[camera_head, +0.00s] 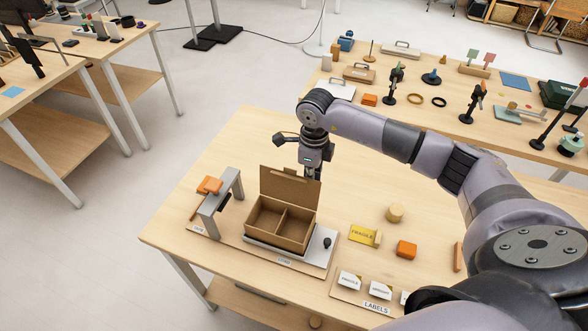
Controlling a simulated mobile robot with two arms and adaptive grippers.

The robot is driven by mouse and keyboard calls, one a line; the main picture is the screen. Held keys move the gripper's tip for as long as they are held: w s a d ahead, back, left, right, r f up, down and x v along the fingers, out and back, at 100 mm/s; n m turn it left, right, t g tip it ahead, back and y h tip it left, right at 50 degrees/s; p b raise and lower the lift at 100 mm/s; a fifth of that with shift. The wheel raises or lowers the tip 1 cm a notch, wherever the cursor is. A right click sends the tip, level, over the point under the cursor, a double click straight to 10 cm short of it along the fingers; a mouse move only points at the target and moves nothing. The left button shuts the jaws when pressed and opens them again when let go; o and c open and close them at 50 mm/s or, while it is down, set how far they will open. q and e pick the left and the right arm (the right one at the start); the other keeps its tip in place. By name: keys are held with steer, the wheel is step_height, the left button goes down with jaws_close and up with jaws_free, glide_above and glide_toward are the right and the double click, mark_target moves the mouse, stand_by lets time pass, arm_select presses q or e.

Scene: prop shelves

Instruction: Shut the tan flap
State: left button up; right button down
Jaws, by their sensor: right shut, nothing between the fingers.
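A tan cardboard box (283,229) stands on a grey plate (318,252) near the front of the table. Its inside shows two compartments parted by a divider, and both look empty. The tan flap (290,188) stands roughly upright along the box's far edge, so the box is open. My right gripper (313,176) is shut and points down just behind the flap, near its right end. The flap partly hides the fingertips, and I cannot tell whether they touch it. My left gripper is not in view.
A grey arch (218,203) with an orange block (210,185) stands left of the box. To the right lie a yellow label (362,235), a wooden cylinder (394,212), an orange block (406,249) and a label board (376,307). The table (235,140) behind the box is clear.

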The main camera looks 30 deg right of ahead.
steer(key=shift+s+a+r+p, duration=0.15)
steer(key=shift+s+a+p, duration=0.3)
steer(key=shift+s+a, duration=0.55)
steer(key=shift+w, duration=0.15)
steer(key=shift+w+d+b, duration=0.35)
steer(key=shift+d+b, duration=0.1)
steer(key=shift+b, duration=0.05)
steer(key=shift+w+d, duration=0.25)
steer(key=shift+d, duration=0.05)
steer(key=shift+r, duration=0.1)
step_height(320, 180, up, 5)
steer(key=shift+f+p, duration=0.1)
steer(key=shift+p, duration=1.15)
steer(key=shift+s, duration=0.1)
stand_by(1.1)
